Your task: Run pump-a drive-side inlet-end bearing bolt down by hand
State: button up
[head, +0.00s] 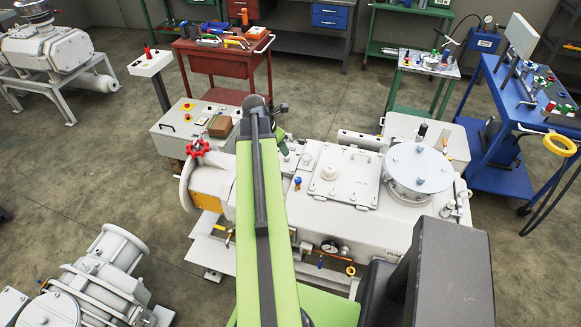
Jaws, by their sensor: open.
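A large pale grey pump unit (345,205) fills the middle of the head view. It has a round flanged cover (418,167), a square bolted lid (345,172) and a yellow section (212,189) at its left end. I cannot tell from labels whether this is pump-a. The bearing bolt cannot be picked out. My green arm reaches from the bottom over the unit, and a short green and dark part of it shows past its far end. My gripper's jaws are hidden behind the arm, so their place relative to the bolt cannot be seen.
A red handwheel (198,148) stands up at the unit's left end. A grey control box (195,125) is behind it. A red tool cart (222,60), a green stand (428,70) and a blue bench (530,110) stand around. Another machine (95,285) is at lower left. Floor between is clear.

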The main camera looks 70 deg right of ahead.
aim_at(292, 169)
jog(key=b+x, duration=1.4)
jog(key=x, duration=0.2)
jog(key=shift+w+f, duration=0.1)
jog(key=shift+f, duration=0.15)
jog(key=shift+r, duration=0.15)
grip_shut()
jog(key=shift+d, duration=0.15)
